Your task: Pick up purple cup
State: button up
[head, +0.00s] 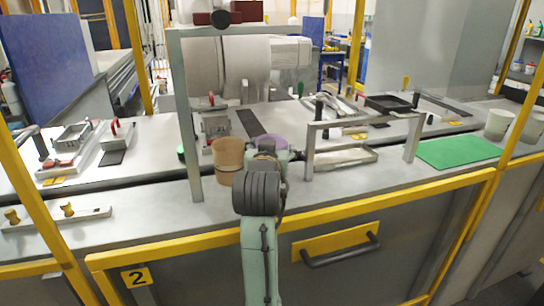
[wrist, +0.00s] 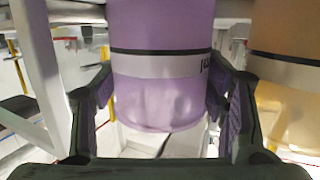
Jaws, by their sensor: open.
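The purple cup (wrist: 162,100) fills the middle of the wrist view, with a dark stripe and a pale band around it. My gripper (wrist: 158,82) is open, with one finger on each side of the cup. I cannot tell whether either finger touches it. In the head view only part of the purple cup (head: 272,140) shows behind my gripper (head: 268,155); my arm hides the rest.
A brown cup (head: 228,162) stands close to the left of my gripper; it also shows in the wrist view (wrist: 285,95). A grey metal frame (head: 365,124) stands to the right, and a tall post (head: 189,130) to the left. A green mat (head: 458,151) lies farther right.

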jog(key=shift+w, duration=0.15)
jog(key=c, duration=0.9)
jog(key=shift+o, duration=0.2)
